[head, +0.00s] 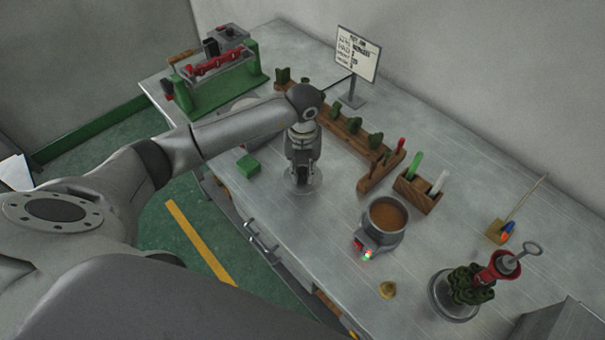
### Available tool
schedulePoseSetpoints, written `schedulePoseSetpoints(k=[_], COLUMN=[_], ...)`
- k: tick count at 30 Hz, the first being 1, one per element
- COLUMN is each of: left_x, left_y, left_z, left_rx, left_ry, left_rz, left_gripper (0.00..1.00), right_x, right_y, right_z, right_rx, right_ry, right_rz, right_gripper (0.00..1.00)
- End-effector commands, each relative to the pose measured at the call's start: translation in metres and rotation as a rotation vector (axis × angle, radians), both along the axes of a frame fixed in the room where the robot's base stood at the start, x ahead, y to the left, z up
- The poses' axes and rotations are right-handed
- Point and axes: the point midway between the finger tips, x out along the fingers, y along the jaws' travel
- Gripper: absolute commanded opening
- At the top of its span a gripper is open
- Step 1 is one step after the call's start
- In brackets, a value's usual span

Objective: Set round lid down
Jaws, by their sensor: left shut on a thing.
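My left gripper (302,165) points straight down over the middle of the bench. It is shut on the round lid (311,187), a grey disc that shows around the fingertips at the bench top. The fingers hide the lid's middle. I cannot tell whether the lid touches the bench or is just above it. The wax pot (385,216) stands open to the right, with brown wax inside and small lit lights on its front. My right gripper is not in view.
A wooden rack (345,135) with green pieces stands behind my gripper. A wooden holder (417,190) with tools is behind the pot. A green block (248,166) lies left of the lid. A green piece on a round stand (455,300) is at right. Bench right of the pot is partly clear.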

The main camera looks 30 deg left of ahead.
Motion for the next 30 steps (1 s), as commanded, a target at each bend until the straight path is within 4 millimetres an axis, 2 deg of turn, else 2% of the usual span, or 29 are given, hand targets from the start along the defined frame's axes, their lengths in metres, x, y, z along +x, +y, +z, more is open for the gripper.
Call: schedulePoseSetpoints(k=[9, 21, 22, 27, 30], left_x=[0.003, 0.003, 0.003, 0.003, 0.003], left_y=[0.003, 0.003, 0.003, 0.003, 0.003], left_z=[-0.032, -0.04, -0.04, -0.039, -0.039], left_rx=[0.001, 0.001, 0.001, 0.0, 0.0], left_ry=[0.003, 0.0, 0.0, 0.001, 0.001], left_rz=[0.0, 0.0, 0.0, 0.0, 0.0], left_gripper=[0.0, 0.0, 0.21, 0.41, 0.41], right_x=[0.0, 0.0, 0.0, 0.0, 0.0], right_y=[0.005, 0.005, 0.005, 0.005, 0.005], right_z=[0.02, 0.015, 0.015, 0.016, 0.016], right_rx=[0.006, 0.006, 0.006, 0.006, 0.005], right_ry=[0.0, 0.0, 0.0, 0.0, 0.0], right_rz=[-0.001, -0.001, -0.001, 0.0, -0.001], right_gripper=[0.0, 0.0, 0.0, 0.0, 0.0])
